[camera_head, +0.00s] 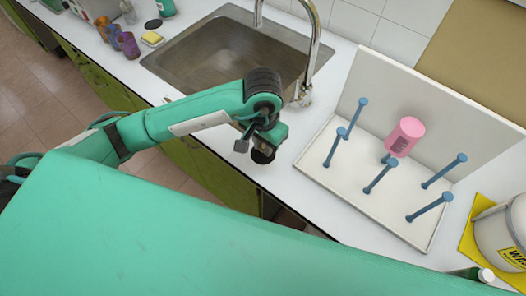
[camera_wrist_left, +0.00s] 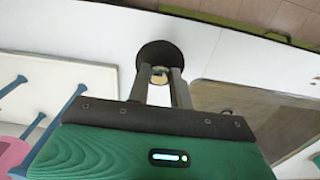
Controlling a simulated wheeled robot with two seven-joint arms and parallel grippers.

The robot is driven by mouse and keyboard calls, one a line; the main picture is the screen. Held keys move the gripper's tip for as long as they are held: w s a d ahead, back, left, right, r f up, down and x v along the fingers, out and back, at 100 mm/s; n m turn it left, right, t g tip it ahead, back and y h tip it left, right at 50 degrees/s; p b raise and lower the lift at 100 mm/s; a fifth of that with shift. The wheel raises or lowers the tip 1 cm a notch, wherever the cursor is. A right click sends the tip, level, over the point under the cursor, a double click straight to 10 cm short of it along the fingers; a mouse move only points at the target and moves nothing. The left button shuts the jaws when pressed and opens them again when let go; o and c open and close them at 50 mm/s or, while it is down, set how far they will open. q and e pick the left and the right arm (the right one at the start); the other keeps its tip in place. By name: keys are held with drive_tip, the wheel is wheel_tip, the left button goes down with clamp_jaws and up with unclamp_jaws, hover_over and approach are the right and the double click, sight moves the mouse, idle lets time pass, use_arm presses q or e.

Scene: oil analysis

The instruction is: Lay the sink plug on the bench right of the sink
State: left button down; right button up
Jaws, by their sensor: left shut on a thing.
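The sink plug (camera_wrist_left: 160,52) is a dark round disc with a small light-coloured knob, seen in the left wrist view between the fingertips of my left gripper (camera_wrist_left: 160,72). My left gripper is shut on it. In the head view the plug (camera_head: 262,156) shows as a dark round shape just under my left gripper (camera_head: 264,146), over the white bench (camera_head: 250,175) to the right of the sink (camera_head: 215,60). I cannot tell whether the plug touches the bench. My right gripper is not in view.
A white drying rack (camera_head: 330,178) with several blue pegs and a pink cup (camera_head: 405,136) stands right of my left gripper. The tap (camera_head: 303,92) rises behind it. A white waste bin (camera_head: 497,232) is at the far right. Several cups (camera_head: 128,45) stand left of the sink.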

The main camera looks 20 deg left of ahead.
sight(263, 154)
use_arm(q)
wheel_tip(263, 154, down, 5)
drive_tip(key=shift+f+p, duration=0.2)
drive_tip(key=shift+p, duration=0.35)
drive_tip(key=shift+f, duration=0.15)
drive_tip(key=shift+f, duration=0.2)
drive_tip(key=c, duration=1.3)
unclamp_jaws()
drive_tip(key=shift+o, duration=0.2)
drive_tip(key=shift+r, duration=0.1)
